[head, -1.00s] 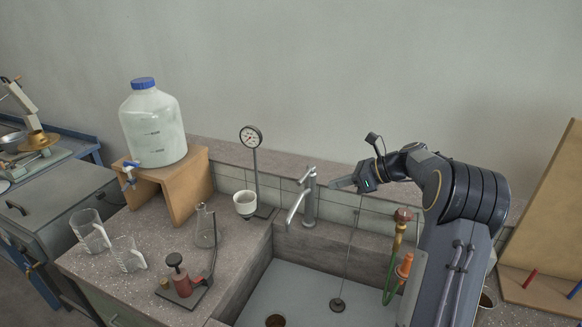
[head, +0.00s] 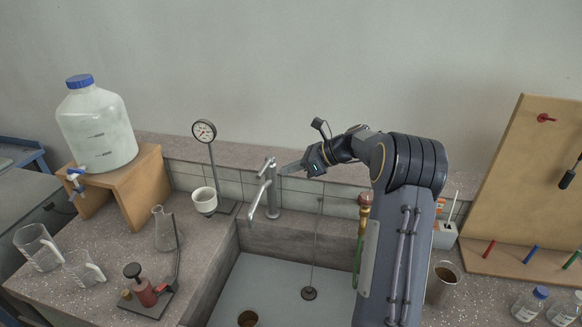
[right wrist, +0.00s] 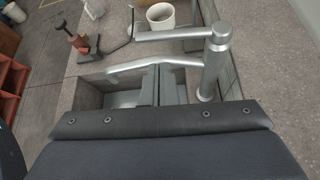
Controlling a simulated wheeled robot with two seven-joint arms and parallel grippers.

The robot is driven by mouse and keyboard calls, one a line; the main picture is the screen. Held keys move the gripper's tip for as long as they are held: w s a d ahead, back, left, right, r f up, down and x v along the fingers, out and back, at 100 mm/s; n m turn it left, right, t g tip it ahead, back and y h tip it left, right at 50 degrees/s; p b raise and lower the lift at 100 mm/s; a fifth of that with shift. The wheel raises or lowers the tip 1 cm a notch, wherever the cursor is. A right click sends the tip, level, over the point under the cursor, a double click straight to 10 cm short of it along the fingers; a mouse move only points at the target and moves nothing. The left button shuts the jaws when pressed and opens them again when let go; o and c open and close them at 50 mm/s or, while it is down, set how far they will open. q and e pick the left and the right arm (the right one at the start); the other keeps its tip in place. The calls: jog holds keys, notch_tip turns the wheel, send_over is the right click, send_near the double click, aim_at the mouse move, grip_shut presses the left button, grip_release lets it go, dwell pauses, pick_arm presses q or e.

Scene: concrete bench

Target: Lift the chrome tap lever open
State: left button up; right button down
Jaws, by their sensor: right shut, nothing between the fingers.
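The chrome tap (head: 273,192) stands upright at the back edge of the sink. Its spout slants down to the left, and its small lever (head: 265,167) is at the top. In the right wrist view the tap column (right wrist: 212,70) is at right, with the lever (right wrist: 172,34) and the spout (right wrist: 150,64) reaching left. My right gripper (head: 282,170) is shut and empty, its fingertips pointing left close to the tap's top from the right. I cannot tell whether they touch it. My left gripper is not in view.
The sink (head: 275,285) lies below the tap. A dial gauge on a stand (head: 204,132), a white cup (head: 204,201) and a flask (head: 164,231) stand left of it. A large bottle (head: 97,128) sits on a wooden stand. A brown-capped fitting (head: 365,199) is beside my right arm.

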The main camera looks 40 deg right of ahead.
aim_at(265, 167)
jog(key=p+x, duration=0.1)
jog(key=x, duration=0.5)
jog(key=shift+w+a+f, duration=0.2)
jog(key=shift+w+a, duration=0.05)
